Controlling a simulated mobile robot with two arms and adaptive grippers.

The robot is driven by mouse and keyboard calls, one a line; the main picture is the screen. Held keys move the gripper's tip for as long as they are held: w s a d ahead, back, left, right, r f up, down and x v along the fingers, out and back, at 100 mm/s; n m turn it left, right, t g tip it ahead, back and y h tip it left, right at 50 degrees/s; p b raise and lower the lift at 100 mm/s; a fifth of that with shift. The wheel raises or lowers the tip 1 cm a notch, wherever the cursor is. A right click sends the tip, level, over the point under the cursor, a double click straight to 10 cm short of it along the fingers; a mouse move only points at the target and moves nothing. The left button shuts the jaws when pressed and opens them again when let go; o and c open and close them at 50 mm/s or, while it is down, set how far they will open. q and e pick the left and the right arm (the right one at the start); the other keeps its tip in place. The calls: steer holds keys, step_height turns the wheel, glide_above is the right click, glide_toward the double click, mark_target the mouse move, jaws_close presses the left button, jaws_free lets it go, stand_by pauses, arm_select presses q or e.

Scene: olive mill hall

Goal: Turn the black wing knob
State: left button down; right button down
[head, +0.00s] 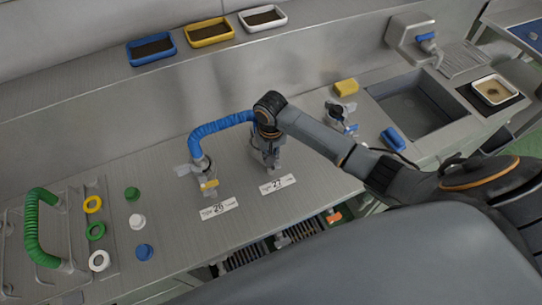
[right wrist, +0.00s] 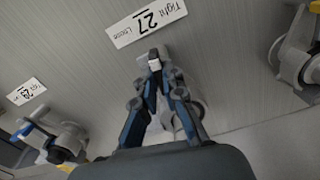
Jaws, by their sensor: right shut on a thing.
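My right gripper (head: 268,158) reaches down at the clamp station marked 27, with its fingers together. In the right wrist view the two blue-grey fingers (right wrist: 155,72) are shut on a small dark piece with a pale patch, which looks like the black wing knob (right wrist: 153,54). Most of the knob is hidden by the fingers, so its angle cannot be told. The label 27 (head: 278,184) lies on the bench in front of it; it also shows in the right wrist view (right wrist: 146,22), with "Tight" and "Loose" at its ends. My left gripper is not in view.
Station 26 with a blue hose (head: 220,125) stands close on the left. Beyond my arm are a yellow sponge (head: 346,87), a blue item (head: 393,138) and a sink (head: 420,104). Several coloured rings and caps lie at the left, by a green hose (head: 34,225).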

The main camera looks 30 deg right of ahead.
steer(key=m, duration=0.4)
steer(key=shift+m, duration=0.3)
steer(key=m, duration=0.3)
steer(key=shift+m, duration=0.4)
steer(key=m, duration=0.4)
steer(key=shift+m, duration=1.8)
steer(key=c, duration=1.4)
jaws_free()
steer(key=shift+c, duration=0.2)
